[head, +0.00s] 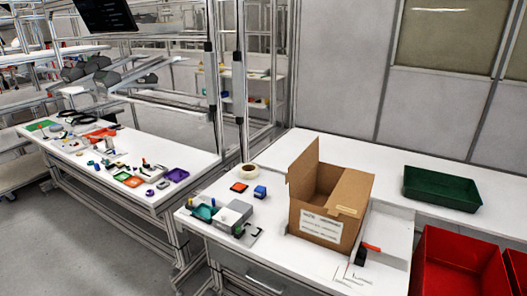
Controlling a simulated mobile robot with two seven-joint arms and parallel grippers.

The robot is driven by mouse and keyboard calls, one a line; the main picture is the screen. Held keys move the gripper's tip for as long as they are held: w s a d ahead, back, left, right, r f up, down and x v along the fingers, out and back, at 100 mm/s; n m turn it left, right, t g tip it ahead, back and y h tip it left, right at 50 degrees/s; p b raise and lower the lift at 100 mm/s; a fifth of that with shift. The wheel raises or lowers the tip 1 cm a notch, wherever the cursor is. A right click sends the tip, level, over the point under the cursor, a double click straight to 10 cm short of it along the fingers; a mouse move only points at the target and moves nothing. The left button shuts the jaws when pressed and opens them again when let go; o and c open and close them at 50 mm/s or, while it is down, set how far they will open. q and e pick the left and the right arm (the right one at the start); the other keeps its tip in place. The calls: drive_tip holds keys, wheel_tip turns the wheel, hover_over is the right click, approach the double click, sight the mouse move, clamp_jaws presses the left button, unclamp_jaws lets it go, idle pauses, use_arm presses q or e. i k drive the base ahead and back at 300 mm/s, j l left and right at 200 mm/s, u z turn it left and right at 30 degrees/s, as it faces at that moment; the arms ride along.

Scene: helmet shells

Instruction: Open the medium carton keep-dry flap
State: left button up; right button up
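The brown cardboard carton (317,213) stands on the white table, a little right of the middle of the head view. Its left flap (303,172) stands up, tilted a little outward. Its right flap (353,188) lies over the right part of the top, and the left part of the top is open to a dark inside. A small pale label (346,211) sits at the front edge beside the right flap; its print is too small to read. A larger white label (321,227) is on the front face. Neither of my grippers shows.
A green tray (441,188) stands right of the carton, with red bins (456,262) in front of it. A tape roll (249,170), a blue box (260,192) and a grey block (229,216) lie to the left. A black and red tool (361,256) is close in front.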

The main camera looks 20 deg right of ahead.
sight(348, 198)
drive_tip(key=l+z, duration=0.1)
drive_tip(key=z, duration=0.3)
drive_tip(key=l+z, duration=0.1)
drive_tip(key=z, duration=0.3)
drive_tip(key=l+z, duration=0.1)
drive_tip(key=z, duration=0.3)
drive_tip(key=i, duration=0.05)
